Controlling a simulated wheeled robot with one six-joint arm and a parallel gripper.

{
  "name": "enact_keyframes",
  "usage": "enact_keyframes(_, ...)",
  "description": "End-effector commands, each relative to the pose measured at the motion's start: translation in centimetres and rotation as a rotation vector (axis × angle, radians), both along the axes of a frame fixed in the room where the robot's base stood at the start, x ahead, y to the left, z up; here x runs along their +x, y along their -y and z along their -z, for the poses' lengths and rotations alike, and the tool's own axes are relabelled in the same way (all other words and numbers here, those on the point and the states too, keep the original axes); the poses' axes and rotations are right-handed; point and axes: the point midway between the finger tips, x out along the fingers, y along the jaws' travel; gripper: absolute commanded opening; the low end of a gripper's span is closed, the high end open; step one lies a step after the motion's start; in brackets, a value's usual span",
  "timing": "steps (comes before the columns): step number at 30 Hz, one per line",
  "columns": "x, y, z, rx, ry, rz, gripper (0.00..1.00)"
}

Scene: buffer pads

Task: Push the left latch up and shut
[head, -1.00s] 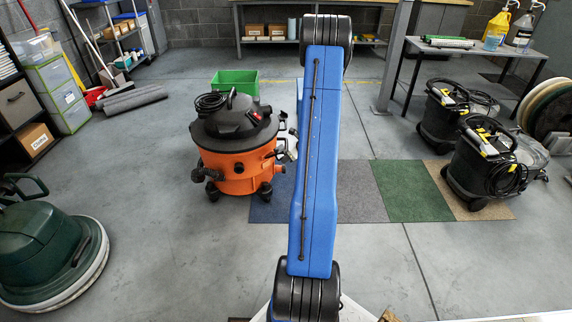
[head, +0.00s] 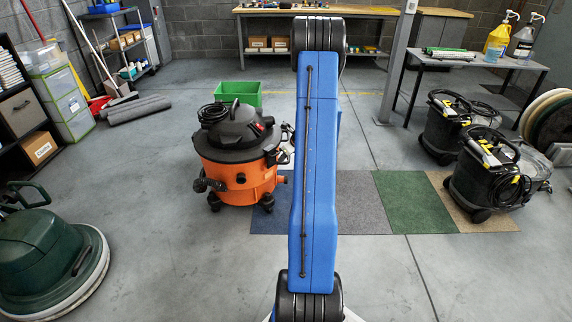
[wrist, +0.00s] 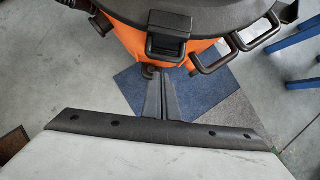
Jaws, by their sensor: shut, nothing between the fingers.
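The orange shop vacuum (head: 240,180) with a black lid stands on the floor left of my arm in the head view. The wrist view looks down on its lid (wrist: 205,12) and orange drum (wrist: 126,45). A black latch (wrist: 168,47) sits at the lid's edge, just beyond my fingertips. A black loop (wrist: 213,58) sticks outward to its right. I cannot tell for sure which of these is the left latch. My gripper (wrist: 158,76) is shut and empty, pointing at the drum below the latch; contact is unclear. My arm hides part of this area in the head view.
Carpet tiles (head: 405,210) lie on the floor under and right of the vacuum. A green bin (head: 237,91) stands behind it. A green floor machine (head: 45,250) is at left, two black machines (head: 490,178) at right.

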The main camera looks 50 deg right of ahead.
Motion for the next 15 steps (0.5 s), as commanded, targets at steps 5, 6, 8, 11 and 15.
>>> enact_keyframes(5,1.4,0.0,-1.1,-0.001,0.001,-0.002,0.00)
enact_keyframes(6,1.7,0.0,-1.3,-0.002,0.001,-0.003,0.00)
enact_keyframes(8,2.1,0.0,-1.6,-0.001,0.001,-0.002,0.00)
enact_keyframes(11,2.7,0.0,-2.0,-0.002,0.003,-0.001,0.00)
enact_keyframes(15,3.5,0.1,-2.5,-0.005,0.007,0.000,0.00)
